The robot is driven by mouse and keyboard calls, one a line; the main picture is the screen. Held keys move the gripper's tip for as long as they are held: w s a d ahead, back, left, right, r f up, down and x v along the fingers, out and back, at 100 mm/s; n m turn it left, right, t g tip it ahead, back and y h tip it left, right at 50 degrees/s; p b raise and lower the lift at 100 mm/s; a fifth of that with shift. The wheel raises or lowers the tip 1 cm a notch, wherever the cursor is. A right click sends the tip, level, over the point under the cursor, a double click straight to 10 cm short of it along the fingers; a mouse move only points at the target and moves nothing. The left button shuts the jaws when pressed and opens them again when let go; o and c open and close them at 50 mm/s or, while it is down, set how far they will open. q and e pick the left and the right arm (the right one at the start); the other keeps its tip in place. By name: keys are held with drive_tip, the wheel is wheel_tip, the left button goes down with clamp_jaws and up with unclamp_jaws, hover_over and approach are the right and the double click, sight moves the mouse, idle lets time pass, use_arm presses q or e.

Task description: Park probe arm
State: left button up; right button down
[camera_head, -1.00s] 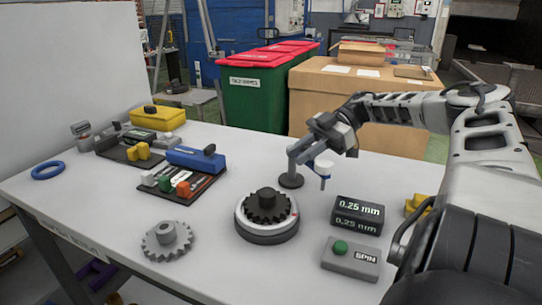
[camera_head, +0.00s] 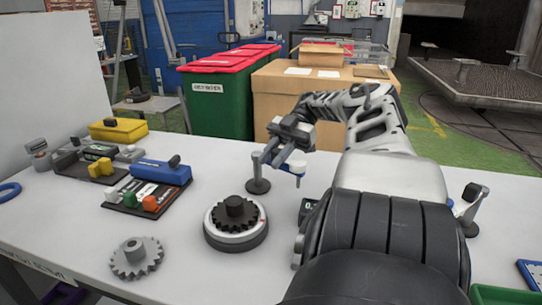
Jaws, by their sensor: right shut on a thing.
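The probe arm (camera_head: 278,165) stands on a round dark-based post (camera_head: 258,187) behind the turntable. Its white-and-blue probe tip (camera_head: 296,168) hangs to the right of the post, apart from the turntable. My right gripper (camera_head: 276,152) is shut on the probe arm from above; the exact contact is partly hidden. The turntable (camera_head: 236,240) carries a dark gear (camera_head: 235,211) at the table's middle. My left gripper is not in view.
A grey gear (camera_head: 136,257) lies front left. Trays with a blue block (camera_head: 161,172) and a yellow block (camera_head: 118,130) are at left. My right arm covers most of the gauge display (camera_head: 308,209). A small stand (camera_head: 469,208) is at right.

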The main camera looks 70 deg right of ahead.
drive_tip(key=c, duration=1.5)
unclamp_jaws()
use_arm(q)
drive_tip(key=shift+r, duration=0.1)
use_arm(e)
drive_tip(key=shift+r, duration=0.1)
